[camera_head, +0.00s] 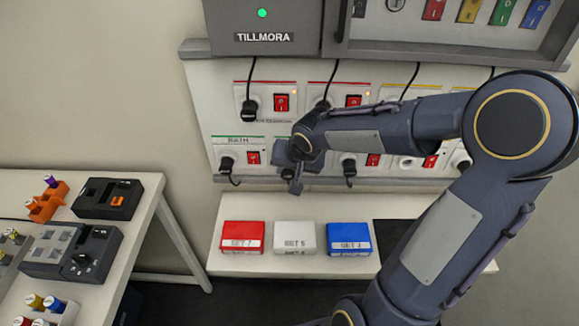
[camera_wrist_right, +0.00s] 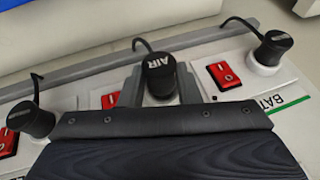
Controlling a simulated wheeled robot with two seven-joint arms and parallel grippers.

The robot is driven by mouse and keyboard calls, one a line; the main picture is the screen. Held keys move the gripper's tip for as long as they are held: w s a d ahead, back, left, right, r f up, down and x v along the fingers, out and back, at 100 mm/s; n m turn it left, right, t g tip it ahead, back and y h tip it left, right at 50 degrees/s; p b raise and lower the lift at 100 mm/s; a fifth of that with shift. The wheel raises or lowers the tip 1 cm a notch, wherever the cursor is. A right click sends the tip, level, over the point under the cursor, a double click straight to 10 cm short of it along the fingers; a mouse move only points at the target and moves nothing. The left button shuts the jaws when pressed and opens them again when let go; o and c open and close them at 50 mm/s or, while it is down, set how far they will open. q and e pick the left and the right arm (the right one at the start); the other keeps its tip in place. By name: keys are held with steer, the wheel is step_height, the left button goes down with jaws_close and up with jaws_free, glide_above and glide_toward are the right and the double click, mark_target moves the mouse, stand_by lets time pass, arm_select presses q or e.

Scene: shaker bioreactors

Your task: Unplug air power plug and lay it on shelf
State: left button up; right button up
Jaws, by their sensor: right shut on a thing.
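The air plug, a black cylinder marked AIR, shows in the right wrist view (camera_wrist_right: 158,76) with its cord running up and left. My right gripper (camera_wrist_right: 158,88) is shut on this plug, one grey finger on each side. In the head view the right gripper (camera_head: 294,174) is at the lower row of the socket panel (camera_head: 291,95) and hides the plug. The socket behind the plug is hidden, so I cannot tell whether it is seated. The white shelf (camera_head: 300,207) is below the panel. My left gripper is not in view.
The bath plug (camera_head: 227,163) is left of my right gripper, and another black plug (camera_head: 348,166) is right of it. Red (camera_head: 243,236), white (camera_head: 294,236) and blue (camera_head: 348,238) boxes stand on the shelf, with bare room behind them. A side table (camera_head: 140,212) with devices is at left.

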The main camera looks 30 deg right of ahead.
steer(key=shift+s+a+b, duration=0.25)
steer(key=shift+s+b, duration=0.05)
steer(key=shift+s, duration=0.05)
steer(key=shift+s+a, duration=0.15)
steer(key=shift+s, duration=0.1)
stand_by(0.4)
steer(key=shift+s+a+b, duration=0.4)
steer(key=shift+s+b, duration=0.2)
steer(key=shift+s+a+b, duration=0.3)
steer(key=shift+s+a, duration=0.1)
steer(key=shift+s, duration=0.3)
